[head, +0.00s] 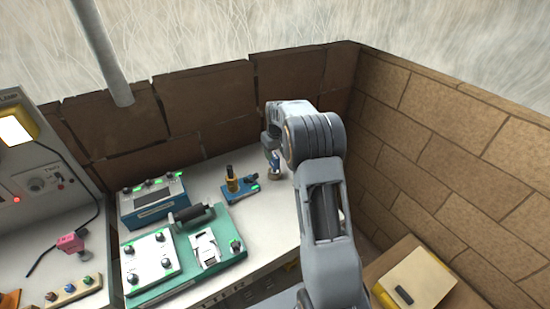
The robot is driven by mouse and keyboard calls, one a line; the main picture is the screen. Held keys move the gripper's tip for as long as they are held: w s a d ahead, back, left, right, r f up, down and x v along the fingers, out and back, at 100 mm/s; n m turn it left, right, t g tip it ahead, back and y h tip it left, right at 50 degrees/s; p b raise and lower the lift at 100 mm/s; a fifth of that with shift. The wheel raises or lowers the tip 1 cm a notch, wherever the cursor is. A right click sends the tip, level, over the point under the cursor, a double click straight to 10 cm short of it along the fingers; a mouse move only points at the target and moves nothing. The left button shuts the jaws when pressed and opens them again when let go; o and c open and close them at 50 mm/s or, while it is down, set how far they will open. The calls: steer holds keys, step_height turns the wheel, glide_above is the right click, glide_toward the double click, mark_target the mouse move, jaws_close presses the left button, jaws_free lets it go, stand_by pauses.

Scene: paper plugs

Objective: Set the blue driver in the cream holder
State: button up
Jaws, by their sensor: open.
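My gripper (272,152) is at the back right of the white worktop, pointing down, open. My arm covers the area to the right.
A blue plate (243,188) with a brass-and-black post stands left of my gripper. A green board (212,272) with white modules and a blue box (153,203) are further left. A cream box (418,282) with a black piece is at lower right. Brick walls close the back and right.

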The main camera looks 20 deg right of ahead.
steer(key=s+a+r+b, duration=0.1)
steer(key=s+a+r, duration=0.15)
steer(key=r, duration=0.45)
steer(key=s+a+r, duration=0.1)
steer(key=s+r, duration=0.2)
steer(key=r, duration=0.4)
steer(key=s+a+f+t, duration=0.1)
steer(key=s+a, duration=0.2)
steer(key=s, duration=0.5)
steer(key=s+a+m+t, duration=0.1)
steer(key=s+a, duration=0.2)
steer(key=s, duration=0.4)
steer(key=s+a+f+t, duration=0.1)
steer(key=s+a, duration=0.2)
steer(key=s, duration=0.5)
steer(key=shift+s+f, duration=0.35)
